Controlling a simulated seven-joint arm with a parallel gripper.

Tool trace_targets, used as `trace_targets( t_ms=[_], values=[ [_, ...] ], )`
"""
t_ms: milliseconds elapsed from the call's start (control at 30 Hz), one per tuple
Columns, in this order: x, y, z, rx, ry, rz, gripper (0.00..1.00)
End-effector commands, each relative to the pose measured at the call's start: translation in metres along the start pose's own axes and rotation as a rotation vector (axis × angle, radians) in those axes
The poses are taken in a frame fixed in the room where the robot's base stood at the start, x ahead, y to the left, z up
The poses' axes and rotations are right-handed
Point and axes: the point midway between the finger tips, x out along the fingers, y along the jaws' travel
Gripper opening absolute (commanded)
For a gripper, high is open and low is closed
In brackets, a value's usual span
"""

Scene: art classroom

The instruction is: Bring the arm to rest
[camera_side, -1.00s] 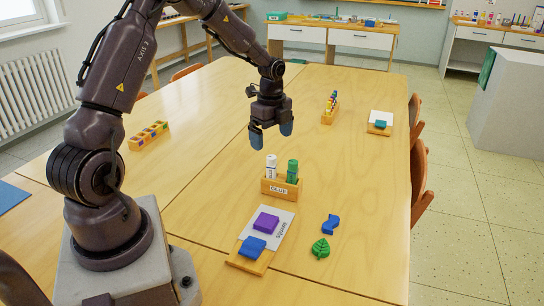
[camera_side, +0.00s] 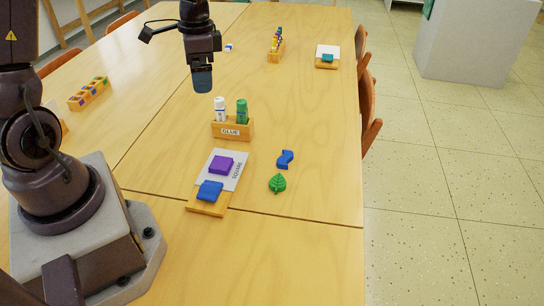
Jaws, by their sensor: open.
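My gripper (camera_side: 203,80) hangs above the table, fingers down, behind and a little left of the glue holder. I see it nearly edge-on, with one blue-grey finger in front; nothing shows held in it. It is clear of the table top (camera_side: 310,120).
A wooden glue holder (camera_side: 232,131) holds a white glue stick (camera_side: 220,110) and a green one (camera_side: 242,112). A blue piece (camera_side: 285,159) and green leaf (camera_side: 277,184) lie right.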

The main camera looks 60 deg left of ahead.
Motion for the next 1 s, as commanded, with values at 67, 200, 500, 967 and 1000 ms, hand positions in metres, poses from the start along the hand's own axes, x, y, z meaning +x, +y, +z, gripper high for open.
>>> trace_targets(
  t_ms=[67, 200, 500, 967, 1000],
  values=[
    [-0.025, 0.024, 0.007, -0.111, 0.024, -0.039, 0.96],
    [-0.060, 0.066, 0.023, -0.298, 0.097, -0.084, 0.96],
    [-0.107, 0.147, 0.063, -0.450, 0.352, -0.079, 0.96],
    [-0.137, 0.182, 0.074, -0.317, 0.543, -0.064, 0.96],
    [-0.137, 0.182, 0.074, -0.317, 0.543, -0.064, 0.96]
  ],
)
